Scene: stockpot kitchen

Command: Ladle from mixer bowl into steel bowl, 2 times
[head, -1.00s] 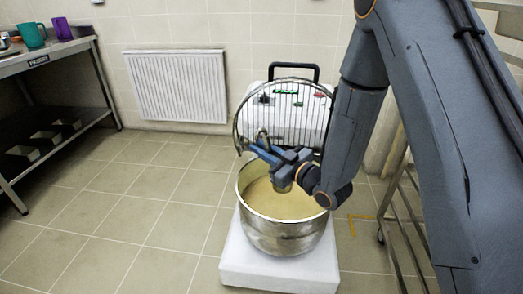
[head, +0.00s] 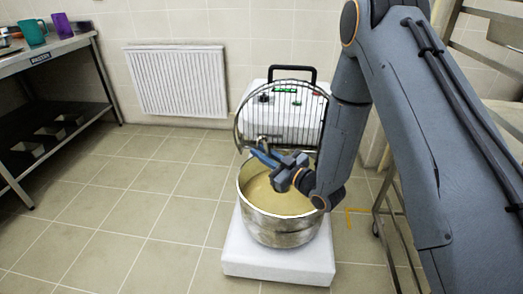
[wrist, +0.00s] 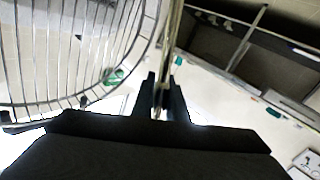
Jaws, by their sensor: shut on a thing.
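The mixer bowl (head: 283,233) is a round steel bowl with beige batter (head: 258,192) in it, on a white base in the head view. My gripper (head: 262,156) is over the bowl, beside the wire guard. In the wrist view its fingers (wrist: 163,100) are shut on a thin metal handle (wrist: 174,42), which I take as the ladle's. The ladle's cup cannot be made out, so whether it holds batter is unclear. I cannot identify the steel bowl in either view.
The white mixer body (head: 297,125) and its raised wire guard (head: 272,110) stand behind the bowl. A steel table (head: 82,43) with a teal cup (head: 34,34) and purple cup (head: 61,26) is at left. A metal rack (head: 388,205) stands at right. The tiled floor between is clear.

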